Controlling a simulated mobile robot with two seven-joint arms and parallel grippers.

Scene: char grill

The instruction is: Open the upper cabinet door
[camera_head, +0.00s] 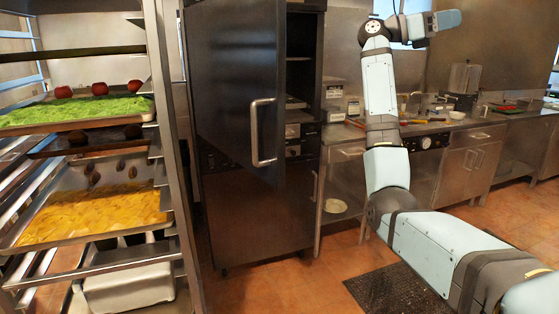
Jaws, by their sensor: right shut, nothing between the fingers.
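The tall dark cabinet (245,225) stands left of the middle. Its upper door (225,85) is partly open, with the free edge on the right swung out from the frame. A dark inside with shelves (300,72) shows past that edge. A long metal handle (256,135) runs upright near the free edge. My right arm rises from the lower right. My right gripper (449,19) is at the top, well right of the door and apart from it. It looks shut and empty. My left gripper is not in view.
A metal rack (165,145) with trays of green and yellow food stands close on the left.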

